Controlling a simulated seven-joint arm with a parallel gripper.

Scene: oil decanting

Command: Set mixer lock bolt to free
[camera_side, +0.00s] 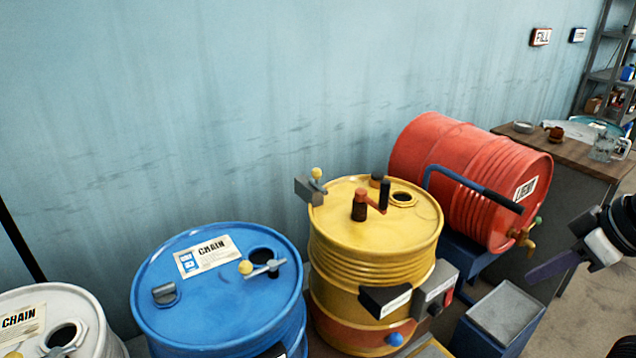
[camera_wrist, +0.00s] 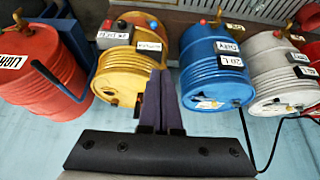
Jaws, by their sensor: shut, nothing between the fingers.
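The yellow drum (camera_side: 372,270) stands upright in the middle of the side view, with a mixer crank (camera_side: 368,201) on its lid. The crank has a red arm and dark grips. At the drum's left rim is a grey bracket with a yellow-knobbed pin (camera_side: 316,180), which looks like the lock bolt. Its exact setting cannot be told. My gripper (camera_side: 532,274) is at the right, shut and empty, apart from the drum. In the wrist view, my closed purple fingers (camera_wrist: 161,80) overlap the yellow drum (camera_wrist: 123,72); the bolt is not clearly seen there.
A red drum (camera_side: 415,150) lies on a blue stand between the yellow drum and the wooden table (camera_side: 560,152). A blue drum (camera_side: 215,300) and a white drum (camera_side: 85,335) stand left. A control box (camera_side: 437,288) juts from the yellow drum's front. Space above the lids is clear.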

